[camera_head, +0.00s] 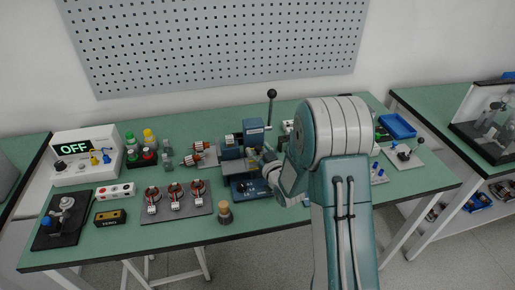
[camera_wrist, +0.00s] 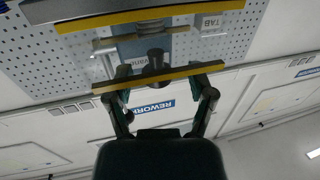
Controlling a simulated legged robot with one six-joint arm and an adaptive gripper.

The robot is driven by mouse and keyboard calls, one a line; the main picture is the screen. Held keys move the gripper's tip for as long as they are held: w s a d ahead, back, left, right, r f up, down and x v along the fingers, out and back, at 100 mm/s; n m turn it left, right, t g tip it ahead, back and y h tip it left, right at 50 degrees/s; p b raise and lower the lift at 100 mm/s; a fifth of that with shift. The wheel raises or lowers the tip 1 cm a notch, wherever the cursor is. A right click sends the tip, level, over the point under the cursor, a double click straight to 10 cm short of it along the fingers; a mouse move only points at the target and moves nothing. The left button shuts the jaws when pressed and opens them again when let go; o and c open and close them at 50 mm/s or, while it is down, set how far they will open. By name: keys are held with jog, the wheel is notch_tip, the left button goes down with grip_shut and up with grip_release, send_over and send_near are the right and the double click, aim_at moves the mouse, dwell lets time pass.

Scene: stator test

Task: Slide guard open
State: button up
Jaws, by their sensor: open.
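In the wrist view, a clear guard panel (camera_wrist: 105,62) has a yellow edge strip (camera_wrist: 150,77) across the picture, with another yellow strip above it. A dark round knob (camera_wrist: 155,58) stands at the middle of the lower strip. My gripper (camera_wrist: 158,84) is open, with one finger to each side of the knob; I cannot tell whether either touches it. In the head view, my gripper (camera_head: 268,161) is at the right side of the blue and grey bench machine (camera_head: 232,151). My arm hides part of that area, and the guard is hard to make out there.
A tall black-knobbed lever (camera_head: 271,108) rises behind the machine. A dark tray (camera_head: 176,203) with several copper-wound parts lies to the left, with a wooden-topped peg (camera_head: 224,212) near it. An OFF display box (camera_head: 86,154) stands far left. A blue bin (camera_head: 397,126) sits right.

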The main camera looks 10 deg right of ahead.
jog(key=shift+w, duration=0.35)
grip_shut()
jog(key=shift+a, duration=2.25)
